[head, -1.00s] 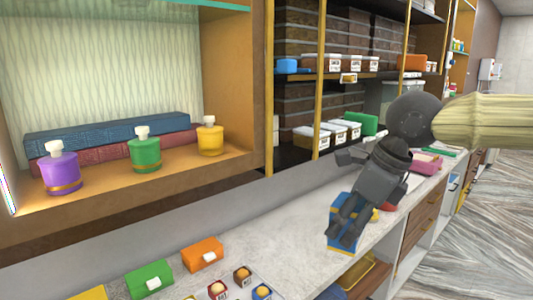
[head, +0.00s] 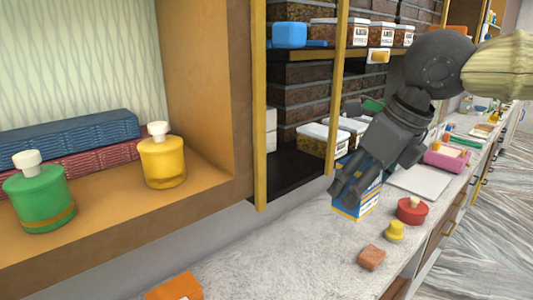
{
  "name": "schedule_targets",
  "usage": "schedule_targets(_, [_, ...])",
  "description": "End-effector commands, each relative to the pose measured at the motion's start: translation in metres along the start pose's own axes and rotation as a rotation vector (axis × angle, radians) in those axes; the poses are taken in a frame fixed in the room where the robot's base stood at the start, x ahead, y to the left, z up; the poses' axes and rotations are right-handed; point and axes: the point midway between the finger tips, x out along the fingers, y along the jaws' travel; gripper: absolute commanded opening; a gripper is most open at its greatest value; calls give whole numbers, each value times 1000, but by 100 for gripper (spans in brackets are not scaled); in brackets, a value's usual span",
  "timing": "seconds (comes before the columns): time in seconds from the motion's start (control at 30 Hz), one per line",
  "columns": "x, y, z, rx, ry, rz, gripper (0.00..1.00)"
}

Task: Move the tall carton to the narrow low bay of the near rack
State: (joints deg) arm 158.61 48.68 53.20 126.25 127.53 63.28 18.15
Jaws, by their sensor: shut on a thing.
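The tall carton (head: 368,199), blue with a pale printed band, stands upright in my gripper (head: 350,188). My dark grey gripper is shut on it and hides much of its upper part. The carton is over the right part of the counter; I cannot tell whether its base touches the top. The near rack (head: 342,85) has yellow posts and dark shelves. Its low level, left of the carton, shows a bare dark shelf (head: 290,180) between two posts. White-lidded boxes (head: 323,139) stand beside and behind the right post.
A red pot (head: 411,210), a yellow stopper-like piece (head: 394,230) and a brown block (head: 371,257) lie on the counter (head: 270,245). An orange box (head: 175,287) is at the front. A yellow bottle (head: 163,165) and green bottle (head: 38,200) stand on the wooden shelf.

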Motion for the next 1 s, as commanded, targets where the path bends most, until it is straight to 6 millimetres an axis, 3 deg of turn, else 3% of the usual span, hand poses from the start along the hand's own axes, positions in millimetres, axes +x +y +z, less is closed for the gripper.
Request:
schedule_targets(0.7, [46,-2,111,-1,3,2,36])
schedule_targets(1.0, [55,-2,130,-1,2,2,36])
